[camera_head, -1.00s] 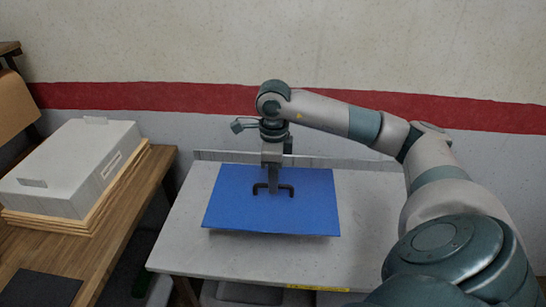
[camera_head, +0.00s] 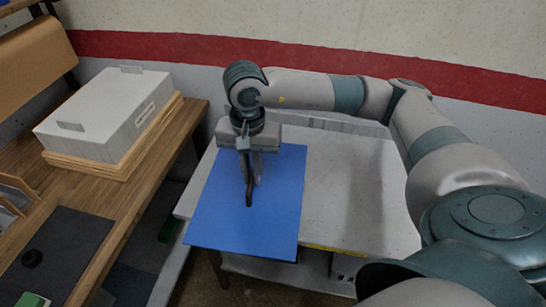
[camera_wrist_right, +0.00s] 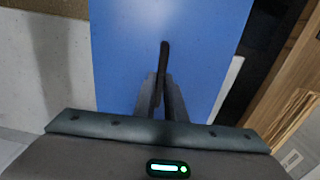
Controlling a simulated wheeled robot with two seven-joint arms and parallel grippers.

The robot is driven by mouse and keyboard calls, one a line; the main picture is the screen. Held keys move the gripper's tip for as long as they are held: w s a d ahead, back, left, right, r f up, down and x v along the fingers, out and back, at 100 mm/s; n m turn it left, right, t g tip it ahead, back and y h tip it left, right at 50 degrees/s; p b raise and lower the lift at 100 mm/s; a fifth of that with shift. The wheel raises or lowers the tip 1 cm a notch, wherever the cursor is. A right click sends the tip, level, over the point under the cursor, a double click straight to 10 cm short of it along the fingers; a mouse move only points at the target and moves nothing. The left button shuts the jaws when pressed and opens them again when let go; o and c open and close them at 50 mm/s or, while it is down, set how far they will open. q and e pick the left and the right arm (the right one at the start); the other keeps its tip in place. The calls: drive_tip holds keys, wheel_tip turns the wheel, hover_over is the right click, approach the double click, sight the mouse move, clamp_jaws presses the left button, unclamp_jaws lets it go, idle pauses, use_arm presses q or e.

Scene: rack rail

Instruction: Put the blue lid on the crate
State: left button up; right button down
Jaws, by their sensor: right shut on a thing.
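The blue lid (camera_head: 225,220) is a flat rectangular sheet with a dark handle (camera_head: 249,190). My right gripper (camera_head: 250,178) is shut on that handle, pointing down. The lid hangs over the left part of the pale table and reaches past its front-left edge. In the right wrist view the lid (camera_wrist_right: 205,50) fills the middle, with the handle (camera_wrist_right: 164,60) between the fingers of the gripper (camera_wrist_right: 163,90). My left gripper is not in view.
The box rests on stacked wooden boards (camera_head: 90,168) on a wooden bench (camera_head: 135,205). A dark mat (camera_head: 65,250) lies on the bench's near part. A gap separates the bench from the pale table (camera_head: 345,185), whose right side is clear. A wall stands behind.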

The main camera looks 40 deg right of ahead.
sight(239, 207)
drive_tip(key=a+n, duration=0.1)
drive_tip(key=n, duration=0.1)
drive_tip(key=s+a+n, duration=0.1)
drive_tip(key=a+n, duration=0.2)
drive_tip(key=n, duration=0.1)
drive_tip(key=shift+s+a+r+n, duration=0.25)
drive_tip(key=shift+s+r+n, duration=0.05)
drive_tip(key=shift+s, duration=0.05)
drive_tip(key=shift+s+a+n, duration=0.25)
drive_tip(key=shift+a+n, duration=0.1)
drive_tip(key=shift+n, duration=0.3)
drive_tip(key=shift+s+a+n, duration=0.2)
drive_tip(key=shift+a+n, duration=0.15)
drive_tip(key=shift+n, duration=0.3)
